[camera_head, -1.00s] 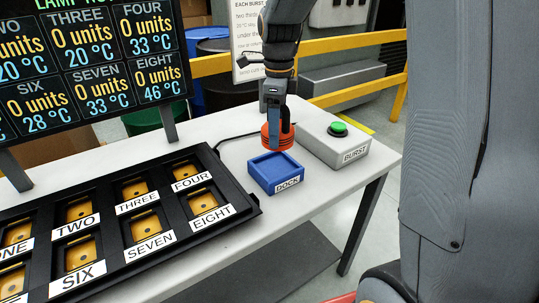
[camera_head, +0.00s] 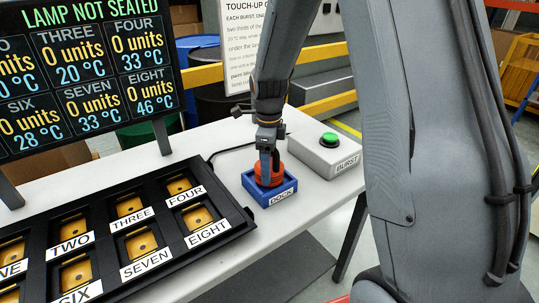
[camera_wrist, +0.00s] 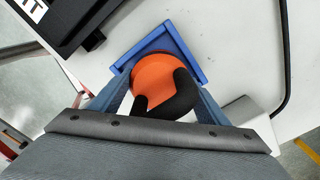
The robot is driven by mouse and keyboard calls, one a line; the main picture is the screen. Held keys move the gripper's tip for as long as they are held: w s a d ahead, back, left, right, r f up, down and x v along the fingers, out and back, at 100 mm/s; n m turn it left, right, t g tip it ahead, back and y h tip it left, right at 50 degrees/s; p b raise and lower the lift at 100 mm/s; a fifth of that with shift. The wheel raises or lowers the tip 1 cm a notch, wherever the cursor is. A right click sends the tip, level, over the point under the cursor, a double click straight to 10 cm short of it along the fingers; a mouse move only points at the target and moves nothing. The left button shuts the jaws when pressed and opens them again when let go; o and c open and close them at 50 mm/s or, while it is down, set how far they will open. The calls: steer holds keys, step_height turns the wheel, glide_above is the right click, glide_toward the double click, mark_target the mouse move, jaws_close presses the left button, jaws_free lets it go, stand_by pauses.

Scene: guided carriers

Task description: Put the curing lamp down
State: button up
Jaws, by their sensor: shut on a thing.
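The curing lamp (camera_head: 268,177) is an orange round body with a black curved part on top, clearest in the wrist view (camera_wrist: 152,78). My gripper (camera_head: 268,160) is shut on it from above. The lamp sits at the blue dock (camera_head: 283,196), a shallow square tray labelled DOCK, within its rim as seen from both cameras. I cannot tell whether its base touches the dock floor. In the wrist view the blue rim (camera_wrist: 190,58) shows around the lamp's far side, and my fingers flank the lamp.
A grey box (camera_head: 325,155) with a green button, labelled BURST, stands right of the dock. A black rack (camera_head: 240,222) of labelled orange-yellow cells lies to the left. Behind it a display (camera_head: 95,75) reads "LAMP NOT SEATED". A black cable runs behind the dock on the white table.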

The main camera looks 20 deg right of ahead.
steer(key=shift+f, duration=0.25)
steer(key=o, duration=2.1)
steer(key=shift+f, duration=0.15)
steer(key=shift+c, duration=0.2)
step_height(320, 180, up, 12)
steer(key=b, duration=0.3)
